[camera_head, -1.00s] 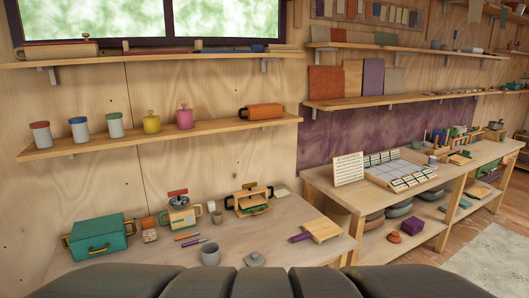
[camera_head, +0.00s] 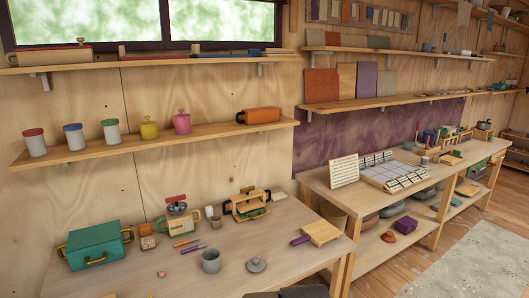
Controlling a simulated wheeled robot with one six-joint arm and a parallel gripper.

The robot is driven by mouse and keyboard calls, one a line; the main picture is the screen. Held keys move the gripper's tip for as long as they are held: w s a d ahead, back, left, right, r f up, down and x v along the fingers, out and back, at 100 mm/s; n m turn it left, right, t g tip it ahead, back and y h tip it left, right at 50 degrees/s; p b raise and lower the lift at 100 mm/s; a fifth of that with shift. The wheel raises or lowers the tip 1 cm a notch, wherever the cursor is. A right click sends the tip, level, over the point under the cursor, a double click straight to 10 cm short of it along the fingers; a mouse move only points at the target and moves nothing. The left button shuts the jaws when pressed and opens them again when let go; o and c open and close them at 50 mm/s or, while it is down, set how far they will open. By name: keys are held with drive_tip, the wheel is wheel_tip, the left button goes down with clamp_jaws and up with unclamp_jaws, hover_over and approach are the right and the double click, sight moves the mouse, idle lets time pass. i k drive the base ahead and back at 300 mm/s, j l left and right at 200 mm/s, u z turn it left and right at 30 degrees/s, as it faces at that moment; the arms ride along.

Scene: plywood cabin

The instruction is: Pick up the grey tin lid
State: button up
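The grey tin lid (camera_head: 256,265) lies on the near wooden table, knob upward, near the front edge. An open grey tin (camera_head: 211,261) stands upright just left of it, apart from the lid. My gripper is not in view. A dark part at the bottom edge, right of centre, seems to be mine, and no fingers show there.
A teal box (camera_head: 96,246) stands at the table's left, with a lantern-like item (camera_head: 178,215) behind. Pens (camera_head: 187,243) lie behind the tin. A wooden board (camera_head: 320,233) lies right of the lid. The table (camera_head: 135,278) is fairly clear around the lid.

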sight(256, 264)
drive_tip(key=l+u, duration=0.1)
drive_tip(key=u, duration=0.45)
drive_tip(key=i+u, duration=0.15)
drive_tip(key=i, duration=0.4)
drive_tip(key=i+l+u, duration=0.15)
drive_tip(key=i, duration=0.4)
